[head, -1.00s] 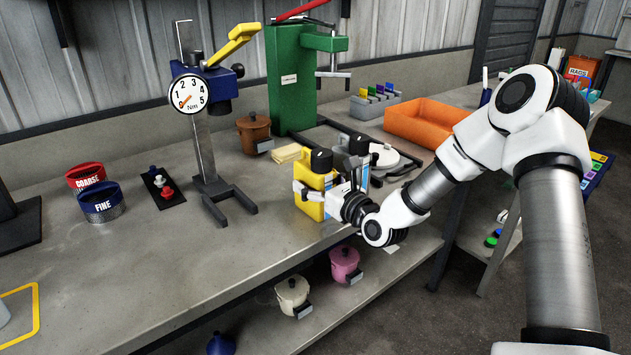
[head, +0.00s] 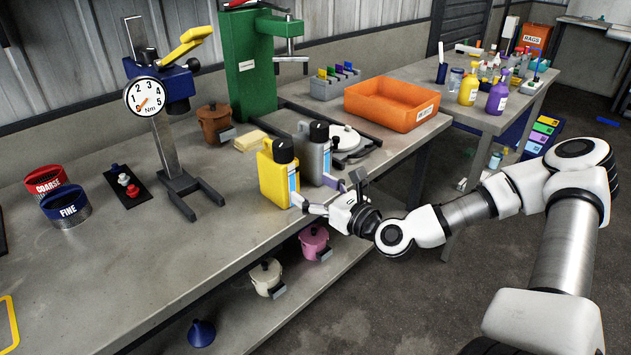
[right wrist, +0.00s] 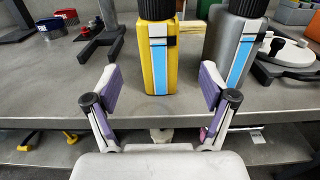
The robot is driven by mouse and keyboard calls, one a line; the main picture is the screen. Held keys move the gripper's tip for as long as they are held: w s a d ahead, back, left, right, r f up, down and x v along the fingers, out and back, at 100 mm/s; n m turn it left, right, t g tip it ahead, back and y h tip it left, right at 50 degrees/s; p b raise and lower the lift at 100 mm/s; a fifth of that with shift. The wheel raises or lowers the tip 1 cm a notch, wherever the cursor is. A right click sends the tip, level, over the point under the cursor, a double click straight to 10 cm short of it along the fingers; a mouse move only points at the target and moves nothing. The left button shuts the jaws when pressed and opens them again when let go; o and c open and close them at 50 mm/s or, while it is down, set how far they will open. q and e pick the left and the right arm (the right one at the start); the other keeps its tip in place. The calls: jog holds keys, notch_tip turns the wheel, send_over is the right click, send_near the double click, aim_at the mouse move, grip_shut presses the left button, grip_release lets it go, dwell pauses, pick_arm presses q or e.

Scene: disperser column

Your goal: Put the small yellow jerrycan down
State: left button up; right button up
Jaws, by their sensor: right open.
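The small yellow jerrycan (head: 274,178) stands upright on the bench near its front edge, with a black cap and a blue-and-white label. In the right wrist view the yellow jerrycan (right wrist: 158,60) stands beyond the fingertips. My right gripper (head: 328,194) is open and empty in front of the bench edge, backed off from the jerrycan; in the right wrist view its two fingers (right wrist: 157,88) are spread wide with nothing between them. A grey jerrycan (head: 314,158) stands close beside the yellow one, on its right. My left gripper is not in view.
A gauge stand (head: 166,130) is left of the jerrycans, with a yellow sponge-like stack (head: 250,140) behind them. A white-lidded pan (head: 343,140) and an orange bin (head: 392,105) are to the right. Pots (head: 266,277) sit on the shelf below. Bare bench lies to the front left.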

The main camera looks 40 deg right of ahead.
jog(key=s+a+f+n+g, duration=0.4)
jog(key=s+f+n+g, duration=0.1)
jog(key=f+n, duration=0.4)
jog(key=s+a+f+n+g, duration=0.5)
jog(key=f+n, duration=0.3)
jog(key=f, duration=0.1)
jog(key=s+a+f+n+g, duration=0.4)
jog(key=s+f+n, duration=0.2)
jog(key=f+n, duration=0.3)
jog(key=s+a+f+n+g+h, duration=0.15)
jog(key=s+f+n+g, duration=0.3)
jog(key=s+n, duration=0.5)
notch_tip(320, 180, up, 8)
jog(key=p, duration=0.9)
jog(key=shift+s+a+r+m, duration=0.25)
jog(key=shift+s+a+m, duration=0.05)
jog(key=shift+a+m, duration=0.05)
jog(key=shift+t, duration=0.25)
